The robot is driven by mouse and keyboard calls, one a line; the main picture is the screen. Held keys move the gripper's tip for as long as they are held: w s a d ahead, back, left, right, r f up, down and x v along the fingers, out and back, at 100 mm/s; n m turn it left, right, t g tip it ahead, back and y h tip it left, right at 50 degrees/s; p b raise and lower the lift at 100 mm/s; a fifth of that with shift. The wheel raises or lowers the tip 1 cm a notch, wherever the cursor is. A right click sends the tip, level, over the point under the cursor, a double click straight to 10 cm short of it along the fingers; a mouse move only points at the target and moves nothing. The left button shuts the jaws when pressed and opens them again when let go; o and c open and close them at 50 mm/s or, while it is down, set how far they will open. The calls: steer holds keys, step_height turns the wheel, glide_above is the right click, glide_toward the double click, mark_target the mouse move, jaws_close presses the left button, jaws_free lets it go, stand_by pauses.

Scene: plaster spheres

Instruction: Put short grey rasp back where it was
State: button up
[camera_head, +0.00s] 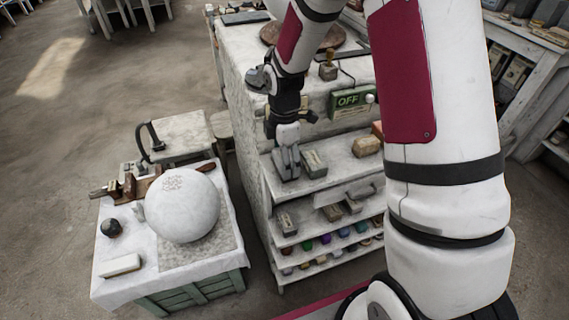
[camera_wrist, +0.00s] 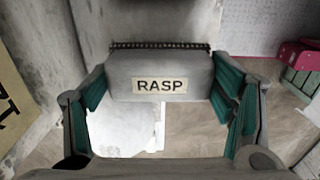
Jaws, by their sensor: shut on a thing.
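A grey block with a "RASP" label, the short grey rasp (camera_wrist: 160,63), sits between the teal-padded fingers of my gripper (camera_wrist: 161,88) in the wrist view. A dark toothed strip runs along its far edge. In the head view my gripper (camera_head: 287,142) points down at the left end of the shelf unit's upper tier. The grey rasp (camera_head: 286,164) shows at its fingertips. I cannot tell whether the rasp touches the shelf (camera_head: 340,172). My gripper is shut on it.
Another grey block (camera_head: 314,163) stands close to the right of the rasp, with a tan block (camera_head: 366,146) further right. Lower tiers hold more blocks and several coloured jars. A green "OFF" sign (camera_head: 350,98) is behind. A plaster sphere (camera_head: 182,206) rests on the table at left.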

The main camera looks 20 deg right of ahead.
steer(key=shift+f, duration=1.25)
steer(key=o, duration=1.2)
steer(key=shift+f, duration=0.1)
steer(key=shift+o, duration=0.2)
